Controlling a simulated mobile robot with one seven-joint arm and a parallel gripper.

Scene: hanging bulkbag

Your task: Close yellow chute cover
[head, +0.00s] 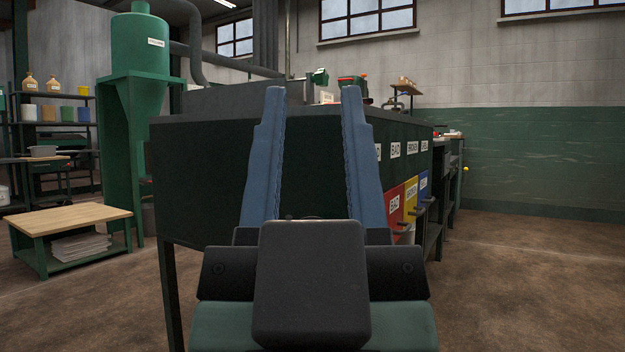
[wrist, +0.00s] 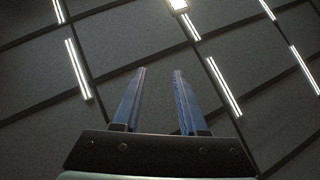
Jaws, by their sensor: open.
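The yellow chute cover (head: 411,201) is on the right-hand side of a dark green cabinet, between a red cover (head: 395,206) and a blue cover (head: 423,186). I see it at a steep angle. A small dark handle sticks out near its lower edge. I cannot tell how far it stands open. My gripper (head: 313,92) is open and empty in the middle of the head view, its blue fingers apart and pointing up. It is in front of the cabinet, away from the cover. In the wrist view my gripper (wrist: 159,71) shows against the ceiling; no cover shows there.
The dark green cabinet (head: 210,190) fills the middle, with labels along its right side and items on top. A wooden-topped low table (head: 70,217) and a green hopper (head: 140,60) stand at the left. The floor (head: 530,280) at the right is clear.

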